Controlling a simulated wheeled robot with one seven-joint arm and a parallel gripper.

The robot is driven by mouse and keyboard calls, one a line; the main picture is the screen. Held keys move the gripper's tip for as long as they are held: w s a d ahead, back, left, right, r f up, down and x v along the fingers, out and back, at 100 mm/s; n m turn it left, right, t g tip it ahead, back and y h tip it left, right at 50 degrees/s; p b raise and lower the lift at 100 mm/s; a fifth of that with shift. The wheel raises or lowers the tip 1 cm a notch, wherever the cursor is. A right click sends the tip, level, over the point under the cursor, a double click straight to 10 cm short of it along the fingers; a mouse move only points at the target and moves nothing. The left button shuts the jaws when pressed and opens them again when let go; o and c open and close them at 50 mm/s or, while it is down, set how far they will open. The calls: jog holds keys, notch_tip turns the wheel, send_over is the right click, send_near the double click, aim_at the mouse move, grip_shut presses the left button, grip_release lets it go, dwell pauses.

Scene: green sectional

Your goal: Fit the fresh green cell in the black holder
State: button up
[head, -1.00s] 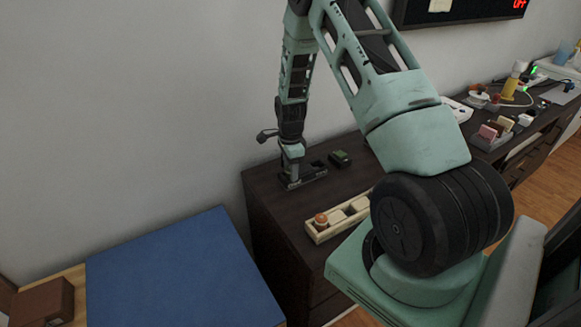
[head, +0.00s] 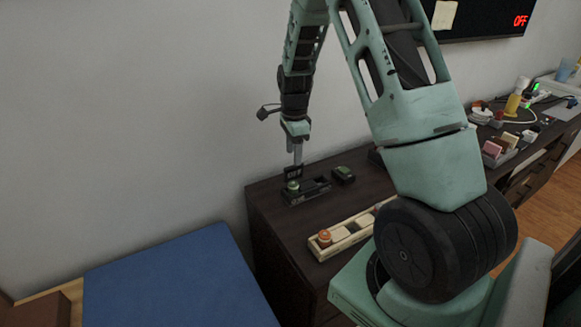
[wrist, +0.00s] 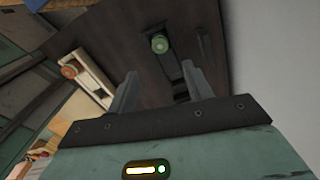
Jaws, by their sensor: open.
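The black holder (head: 312,190) lies on the dark cabinet top near the wall. The green cell (head: 292,186) stands upright in the holder's left end, its round green top showing. In the wrist view the cell (wrist: 160,44) shows end-on in the black holder (wrist: 170,66), beyond the fingertips. My gripper (head: 293,168) is open and empty, pointing down just above the cell and apart from it. Its two fingers (wrist: 160,72) are spread in the wrist view. How deep the cell sits is hidden.
A cream tray (head: 347,233) with an orange-topped cell (head: 324,237) lies in front of the holder. A small black device with a green face (head: 343,174) sits right of it. The wall is close behind. A blue panel (head: 180,280) is at the left.

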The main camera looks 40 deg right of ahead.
jog(key=s+a+r+n, duration=0.25)
jog(key=a+n, duration=0.25)
jog(key=a, duration=0.4)
jog(key=s+a+r+n+y, duration=0.1)
jog(key=s+a+r+n, duration=0.2)
jog(key=a, duration=0.6)
jog(key=s+a+r+n, duration=0.1)
jog(key=a+r+n, duration=0.2)
jog(key=a+n, duration=0.45)
jog(key=s+a+r+n, duration=0.1)
jog(key=s+a+n, duration=0.5)
jog(key=s, duration=0.4)
jog(key=s+a+r+n, duration=0.1)
jog(key=s+a+n, duration=0.5)
jog(key=s+n, duration=0.3)
jog(key=shift+s+a, duration=0.25)
jog(key=shift+s, duration=0.4)
jog(key=shift+r, duration=0.15)
